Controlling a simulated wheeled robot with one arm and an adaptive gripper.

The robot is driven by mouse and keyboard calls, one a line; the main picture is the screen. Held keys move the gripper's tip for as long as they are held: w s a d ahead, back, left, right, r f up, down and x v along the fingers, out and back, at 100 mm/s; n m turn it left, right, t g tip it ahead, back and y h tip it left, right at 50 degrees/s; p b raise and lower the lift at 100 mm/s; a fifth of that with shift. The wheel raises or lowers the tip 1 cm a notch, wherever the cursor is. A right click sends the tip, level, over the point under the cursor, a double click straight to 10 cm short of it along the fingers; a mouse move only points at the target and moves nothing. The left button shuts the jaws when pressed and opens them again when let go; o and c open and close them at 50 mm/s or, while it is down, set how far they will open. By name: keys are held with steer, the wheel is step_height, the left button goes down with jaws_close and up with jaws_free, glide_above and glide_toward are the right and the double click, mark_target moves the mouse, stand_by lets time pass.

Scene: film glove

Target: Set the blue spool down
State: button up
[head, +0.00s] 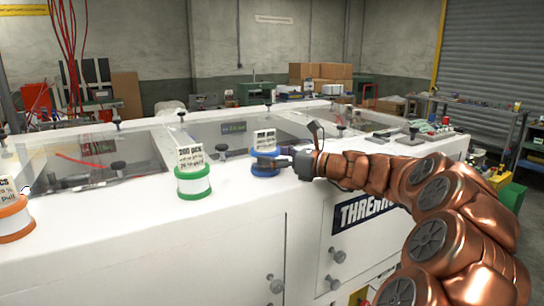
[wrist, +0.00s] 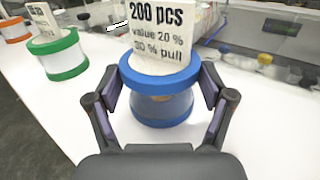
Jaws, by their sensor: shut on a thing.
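A green spool (head: 193,183) with a card stands to the left, and an orange spool (head: 14,220) farther left. Clear covers and black knobs (head: 221,149) lie behind. White surface is free between the green and blue spools.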

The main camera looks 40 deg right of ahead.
steer(key=shift+f, duration=0.1)
steer(key=o, duration=1.3)
steer(key=shift+c, duration=0.2)
steer(key=shift+s, duration=0.15)
steer(key=b+v, duration=0.1)
steer(key=v, duration=1)
steer(key=shift+s+d, duration=0.15)
steer(key=shift+s, duration=0.2)
